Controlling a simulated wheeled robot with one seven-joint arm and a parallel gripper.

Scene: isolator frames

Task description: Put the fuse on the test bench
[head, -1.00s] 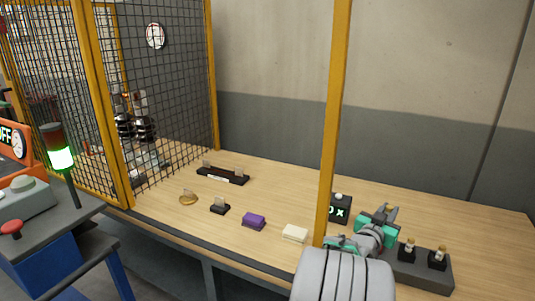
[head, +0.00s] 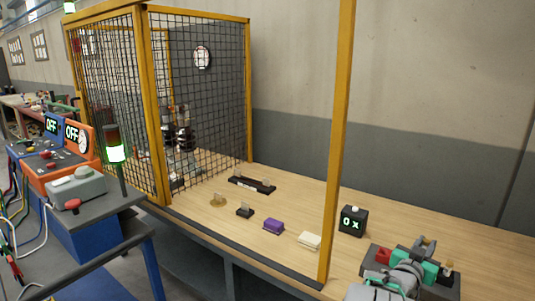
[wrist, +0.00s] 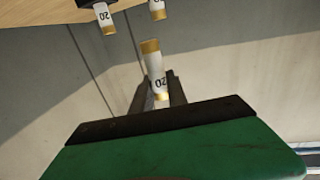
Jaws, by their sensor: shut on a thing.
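My gripper (head: 425,246) is at the lower right of the head view, over the dark fuse rack (head: 370,268). In the wrist view its jaws are shut on a white fuse (wrist: 155,66) with gold caps and a "20" marking. Two similar fuses show at the top of the wrist view, a left one (wrist: 104,14) and a right one (wrist: 157,7). A fuse (head: 447,267) stands in the rack right of my gripper. A long black base with upright clips (head: 252,185) lies farther back on the table; I cannot tell whether it is the test bench.
A black box reading "0 x" (head: 352,221) stands behind the rack. A cream block (head: 309,241), a purple block (head: 273,226), a small black clip holder (head: 245,212) and a brass piece (head: 217,201) line the front. A yellow post (head: 335,150) and mesh cage (head: 205,100) bound the table.

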